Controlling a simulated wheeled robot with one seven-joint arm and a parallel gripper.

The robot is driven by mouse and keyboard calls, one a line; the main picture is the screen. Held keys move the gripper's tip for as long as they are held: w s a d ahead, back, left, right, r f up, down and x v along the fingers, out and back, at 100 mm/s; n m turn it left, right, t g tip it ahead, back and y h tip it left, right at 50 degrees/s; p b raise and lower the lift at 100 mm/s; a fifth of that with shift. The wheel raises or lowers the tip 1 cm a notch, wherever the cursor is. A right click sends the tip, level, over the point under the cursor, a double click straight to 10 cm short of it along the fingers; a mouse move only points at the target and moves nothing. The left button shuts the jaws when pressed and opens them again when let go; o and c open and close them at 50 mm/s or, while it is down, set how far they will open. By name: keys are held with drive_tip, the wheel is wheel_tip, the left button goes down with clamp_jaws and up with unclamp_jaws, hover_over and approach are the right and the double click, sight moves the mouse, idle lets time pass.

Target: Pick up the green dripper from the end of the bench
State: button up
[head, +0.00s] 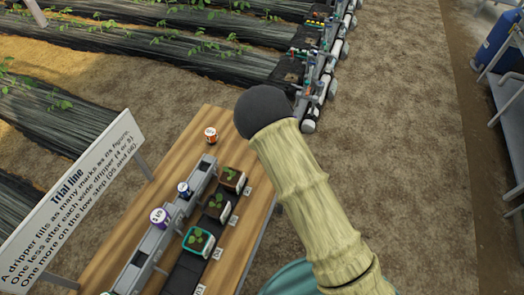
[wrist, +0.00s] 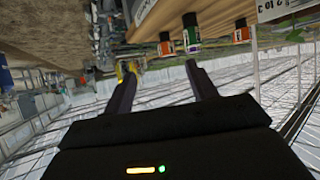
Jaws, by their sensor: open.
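In the wrist view, a small green dripper (wrist: 192,28) with a pale band shows at the edge of the wooden bench (wrist: 157,14), appearing upside down. Orange drippers (wrist: 166,44) (wrist: 241,33) show on either side of it. My gripper (wrist: 160,72) is open and empty, its two dark fingers apart. The green dripper is beyond the fingertips and nearer the right finger; nothing touches it. In the head view, the wooden bench (head: 205,118) bears an orange-and-white dripper (head: 210,134) at its far end. I cannot make out the green dripper there, and my gripper does not show.
A grey stepped rail holds blue (head: 183,188) and purple (head: 158,217) drippers. Seedling pots (head: 198,240) stand beside it. A sign (head: 65,195) stands left of the bench. Pipework (head: 318,75) lies beyond. Open soil (head: 420,150) is clear to the right.

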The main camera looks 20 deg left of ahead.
drive_tip(key=s+a+n+y, duration=0.2)
drive_tip(key=a+y, duration=0.1)
drive_tip(key=shift+s+a+f, duration=0.15)
drive_tip(key=shift+s+a, duration=0.1)
drive_tip(key=shift+s, duration=0.15)
drive_tip(key=shift+f, duration=0.1)
drive_tip(key=b+x, duration=0.1)
drive_tip(key=b, duration=0.4)
drive_tip(key=shift+w+a+f, duration=0.25)
drive_tip(key=b, duration=0.3)
drive_tip(key=shift+w+a+f, duration=0.15)
drive_tip(key=shift+w+f, duration=0.05)
drive_tip(key=shift+w, duration=0.15)
drive_tip(key=x, duration=0.9)
drive_tip(key=shift+r, duration=0.1)
drive_tip(key=shift+w+a, duration=0.15)
